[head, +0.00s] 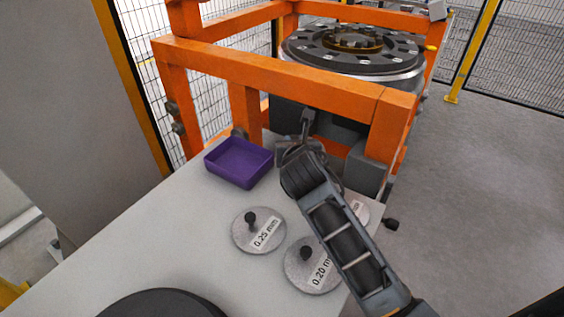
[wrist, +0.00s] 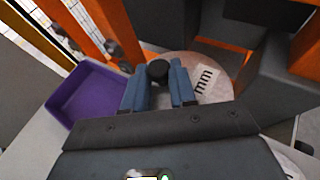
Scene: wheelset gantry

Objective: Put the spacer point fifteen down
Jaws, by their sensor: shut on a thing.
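My gripper (wrist: 160,86) is shut on the black knob (wrist: 158,69) of a round, pale spacer disc (wrist: 216,84). The disc's label shows only "mm"; its number is hidden. In the head view my gripper (head: 298,145) is at the table's far edge, by the orange frame, and I cannot make out the disc there. I cannot tell whether the disc touches anything below. Another labelled disc (head: 361,212) is mostly hidden behind my arm.
A purple open tray (head: 238,163) stands left of my gripper and looks empty; it also shows in the wrist view (wrist: 88,95). The orange gantry frame (head: 290,75) rises close beyond the table (head: 185,225). A large round wheel part (head: 352,50) sits behind it.

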